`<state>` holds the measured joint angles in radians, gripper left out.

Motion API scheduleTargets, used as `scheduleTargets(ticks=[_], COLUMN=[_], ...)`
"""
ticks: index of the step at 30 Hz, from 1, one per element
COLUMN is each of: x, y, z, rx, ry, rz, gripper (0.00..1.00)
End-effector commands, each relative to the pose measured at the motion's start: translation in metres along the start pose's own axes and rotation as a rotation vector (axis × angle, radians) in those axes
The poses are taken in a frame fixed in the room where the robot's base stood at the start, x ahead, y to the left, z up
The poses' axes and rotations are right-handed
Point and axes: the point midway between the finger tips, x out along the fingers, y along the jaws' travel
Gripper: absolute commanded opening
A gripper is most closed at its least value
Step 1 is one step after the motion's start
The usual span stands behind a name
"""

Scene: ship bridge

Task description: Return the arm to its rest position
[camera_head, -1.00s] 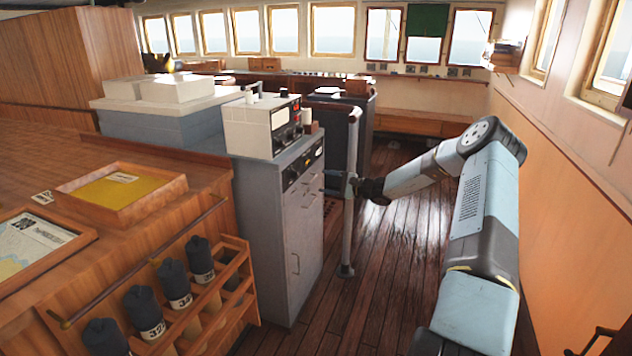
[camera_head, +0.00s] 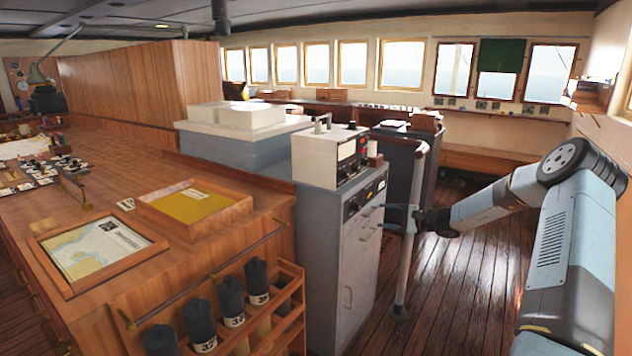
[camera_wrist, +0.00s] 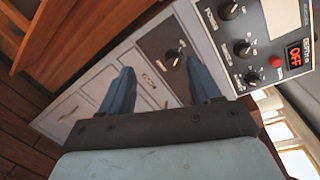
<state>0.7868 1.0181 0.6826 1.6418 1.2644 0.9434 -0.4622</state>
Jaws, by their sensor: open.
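My arm, light blue and grey, reaches from the lower right of the head view, bends at a high elbow and extends left toward a grey cabinet (camera_head: 337,262). My gripper (camera_head: 386,217) is at a vertical grey pole (camera_head: 405,262) beside the cabinet; whether it touches the pole, I cannot tell. In the wrist view my gripper (camera_wrist: 160,72) has its two blue fingers spread apart with nothing between them. Beyond them are the cabinet's pale drawers (camera_wrist: 92,84) and a dark panel with a knob (camera_wrist: 172,58).
A control box (camera_wrist: 262,45) with knobs and a lit OFF display stands on the cabinet. A wooden chart counter (camera_head: 120,190) fills the left, with a rack of dark-capped tubes (camera_head: 231,300) at its front. Wooden floor (camera_head: 470,275) is open between the cabinet and my arm.

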Motion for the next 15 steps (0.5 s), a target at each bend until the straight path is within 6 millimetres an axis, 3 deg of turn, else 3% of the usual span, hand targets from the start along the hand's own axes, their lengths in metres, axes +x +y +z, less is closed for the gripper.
scheduleTargets(ticks=[1,7,15], x=[0.006,0.019,0.02], y=[-0.005,-0.01,-0.016], z=[0.017,0.074,0.146], rx=[-0.031,-0.13,-0.262], ry=[-0.014,-0.056,-0.086], rz=[0.051,0.232,0.461], gripper=[0.63,0.63,0.63])
